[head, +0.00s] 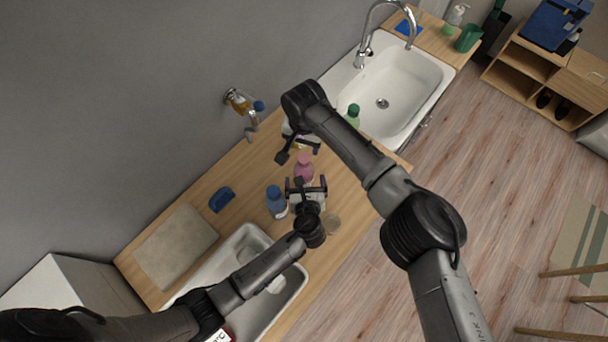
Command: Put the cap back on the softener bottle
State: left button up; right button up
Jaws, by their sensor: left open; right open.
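A pink bottle (304,163) stands on the wooden counter, between my two grippers in the picture. A bottle with a blue cap (276,200) stands just left of my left gripper. I cannot tell for sure which is the softener bottle. A small round tan piece (331,224) lies right of my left wrist; I cannot tell whether it is a cap. My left gripper (307,187) is open, just below the pink bottle, partly covering its lower side. My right gripper (299,150) is open above the pink bottle in the picture. Contact cannot be made out.
A blue item (221,199) and a beige mat (176,243) lie on the left counter (235,170). A second basin (246,238) is partly under my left arm. A wall tap (243,106) juts out.

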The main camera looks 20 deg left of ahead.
pick_arm(q)
jog(key=shift+x, duration=2.85)
